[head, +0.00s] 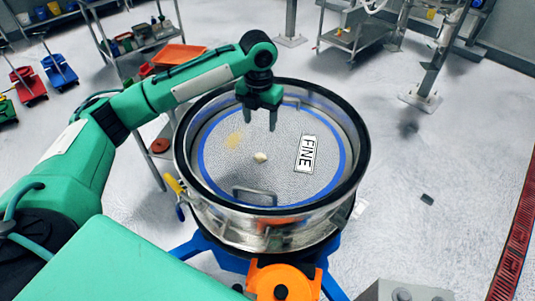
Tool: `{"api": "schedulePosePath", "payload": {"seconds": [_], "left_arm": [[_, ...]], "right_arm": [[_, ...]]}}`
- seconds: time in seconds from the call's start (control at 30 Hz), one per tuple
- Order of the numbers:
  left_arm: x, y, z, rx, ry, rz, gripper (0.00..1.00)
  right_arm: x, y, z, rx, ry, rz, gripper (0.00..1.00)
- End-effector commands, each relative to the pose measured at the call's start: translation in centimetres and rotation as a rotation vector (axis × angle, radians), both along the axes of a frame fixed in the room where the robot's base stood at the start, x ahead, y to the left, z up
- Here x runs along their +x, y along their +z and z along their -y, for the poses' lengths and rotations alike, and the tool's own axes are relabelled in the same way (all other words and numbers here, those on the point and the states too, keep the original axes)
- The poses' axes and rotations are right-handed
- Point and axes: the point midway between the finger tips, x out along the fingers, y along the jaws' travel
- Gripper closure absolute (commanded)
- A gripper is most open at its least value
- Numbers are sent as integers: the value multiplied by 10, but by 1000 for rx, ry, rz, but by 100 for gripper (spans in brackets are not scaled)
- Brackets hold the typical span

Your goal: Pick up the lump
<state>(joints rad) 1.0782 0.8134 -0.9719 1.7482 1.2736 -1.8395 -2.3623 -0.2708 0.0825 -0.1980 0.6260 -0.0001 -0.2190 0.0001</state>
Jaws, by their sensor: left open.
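A small cream-coloured lump (260,157) lies on the grey sieve mesh (222,165) near its middle. The mesh is inside a round metal sifter (215,216) with a black rim. My left gripper (259,122) points down over the back part of the sifter, open and empty. It is behind the lump in the picture and apart from it. How high its fingertips are above the mesh is hard to tell. My right gripper is not in view.
A "FINE" label (306,154) and a tan powder patch (233,141) are on the mesh. A metal handle (255,196) stands at the front inside. The rim surrounds the mesh. An orange tray (180,54) is at the back left. Floor to the right is mostly clear.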

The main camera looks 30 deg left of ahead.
Motion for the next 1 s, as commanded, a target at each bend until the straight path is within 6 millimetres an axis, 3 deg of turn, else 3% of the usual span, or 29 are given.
{"api": "schedulePosePath", "payload": {"seconds": [0.23,0.37,0.47,0.73,1.0], "left_arm": [[-1,-41,-1,2,0,-7,43],[-1,-64,0,1,-1,-6,43],[-1,-76,0,1,-1,-3,43],[-1,-94,0,1,0,-4,43],[-1,-129,1,0,-1,-3,43]], "right_arm": [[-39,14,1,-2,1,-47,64],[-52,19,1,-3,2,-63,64],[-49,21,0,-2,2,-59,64],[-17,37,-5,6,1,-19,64],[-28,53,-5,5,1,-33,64]]}}
